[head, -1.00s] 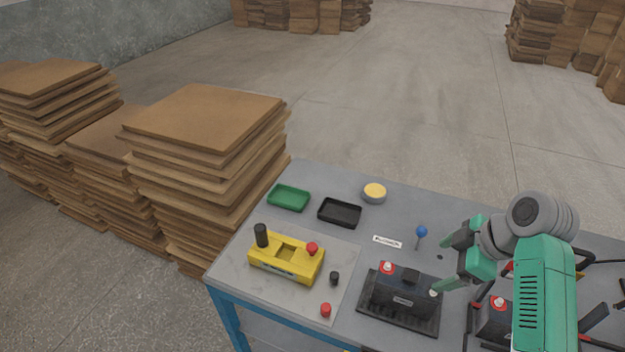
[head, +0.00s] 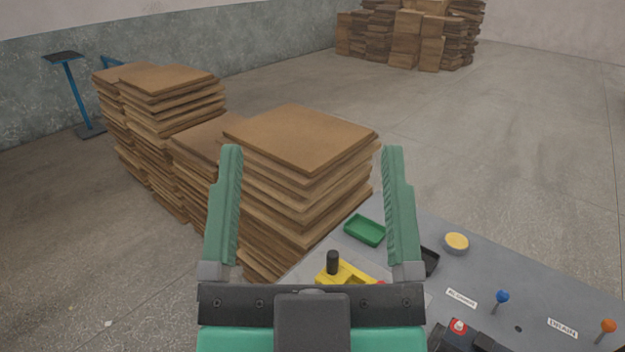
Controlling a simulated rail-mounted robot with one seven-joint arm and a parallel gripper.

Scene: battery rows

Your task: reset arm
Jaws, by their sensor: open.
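The gripper is open and empty. Its dark palm bar hides part of the table and most of the yellow battery (head: 340,271) behind it.
The grey table (head: 480,275) is at lower right. It carries a green tray (head: 365,230), a partly hidden black tray (head: 431,261), a yellow round thing (head: 456,241), a blue knob (head: 502,296), an orange knob (head: 608,326) and a dark battery (head: 465,341). Cardboard stacks (head: 300,140) stand left.

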